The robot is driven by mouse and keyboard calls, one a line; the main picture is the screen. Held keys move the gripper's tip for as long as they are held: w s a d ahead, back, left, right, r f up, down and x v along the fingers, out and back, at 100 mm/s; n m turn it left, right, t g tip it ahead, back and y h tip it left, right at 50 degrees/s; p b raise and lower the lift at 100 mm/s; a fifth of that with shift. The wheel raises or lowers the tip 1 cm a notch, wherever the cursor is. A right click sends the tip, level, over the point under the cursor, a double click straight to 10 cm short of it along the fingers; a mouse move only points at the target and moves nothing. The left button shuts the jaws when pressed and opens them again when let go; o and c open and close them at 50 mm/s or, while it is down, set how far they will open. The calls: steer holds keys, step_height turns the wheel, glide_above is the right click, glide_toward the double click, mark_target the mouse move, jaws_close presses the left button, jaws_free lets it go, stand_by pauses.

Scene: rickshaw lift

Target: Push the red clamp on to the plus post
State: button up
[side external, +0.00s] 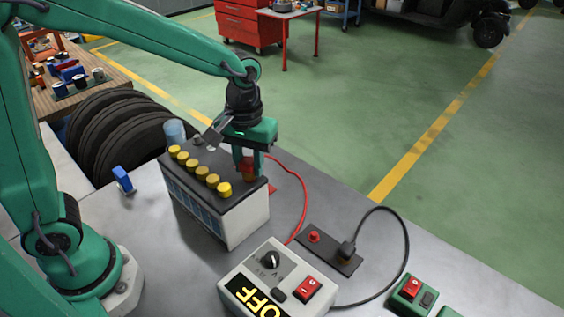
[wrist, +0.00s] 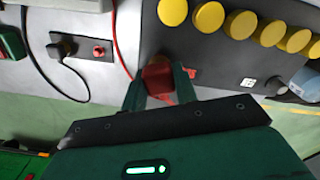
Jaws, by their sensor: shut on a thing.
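The battery (side external: 238,221) stands on the grey bench, with a row of yellow caps along its top. My gripper (side external: 248,176) points down over the right part of the battery top. It is shut on the red clamp (side external: 247,166), which also shows between the two green fingers in the wrist view (wrist: 158,80). A red cable (side external: 303,195) runs from the clamp area down to the bench. The plus post itself is hidden by the clamp and fingers, so I cannot tell how far the clamp sits on it.
A charger box (side external: 277,284) showing OFF stands in front of the battery. A dark plate (side external: 328,250) with a red terminal and a black plug lies to the right. A blue clamp-like piece (side external: 122,179) lies left of the battery. The bench's right edge is near.

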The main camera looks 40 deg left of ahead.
steer(key=shift+f, duration=0.1)
steer(key=o, duration=1.3)
steer(key=shift+r, duration=3.5)
steer(key=s+a+r+m+t, duration=0.1)
steer(key=s+a+t, duration=0.1)
steer(key=s+a, duration=0.1)
steer(key=s+a+m+t, duration=0.1)
steer(key=s+a+m, duration=0.1)
steer(key=s, duration=0.3)
steer(key=s+a+r+m+t, duration=0.1)
steer(key=s+a+t, duration=0.1)
steer(key=s+a, duration=0.2)
steer(key=shift+s+r+m+t, duration=0.25)
steer(key=shift+r+m+t, duration=0.05)
steer(key=shift+r, duration=0.05)
